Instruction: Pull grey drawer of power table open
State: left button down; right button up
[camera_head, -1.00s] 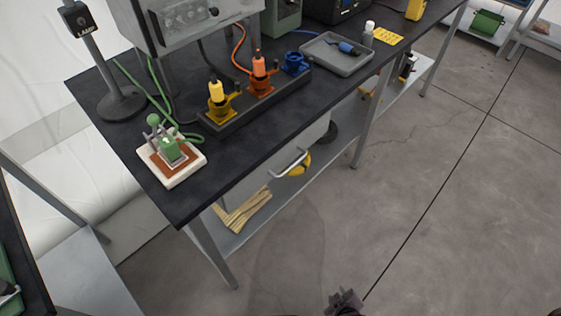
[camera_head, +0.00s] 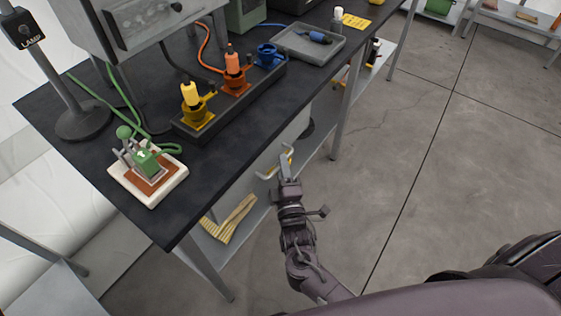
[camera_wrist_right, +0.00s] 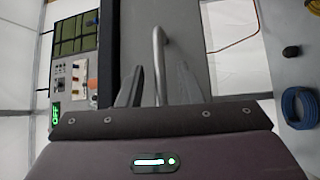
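The power table (camera_head: 235,165) has a dark top and grey legs. Its grey drawer (camera_head: 297,128) sits under the front edge and looks shut. The drawer's metal bar handle (camera_head: 268,174) is partly covered by my right gripper (camera_head: 287,160) in the head view. In the right wrist view, the handle (camera_wrist_right: 159,50) runs between the two spread fingers of my right gripper (camera_wrist_right: 158,88), with a gap on each side. The grey drawer front (camera_wrist_right: 187,30) is close ahead there. My left gripper is not in view.
On the table top stand a lamp post (camera_head: 50,75), a green-knobbed switch on a white base (camera_head: 148,180), a plug strip (camera_head: 240,98) and a grey tray (camera_head: 310,45). Wooden sticks (camera_head: 231,220) lie on the lower shelf. The floor (camera_head: 420,150) in front is clear.

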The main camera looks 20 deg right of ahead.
jog(key=shift+w+d, duration=0.1)
jog(key=shift+w, duration=0.65)
grip_shut()
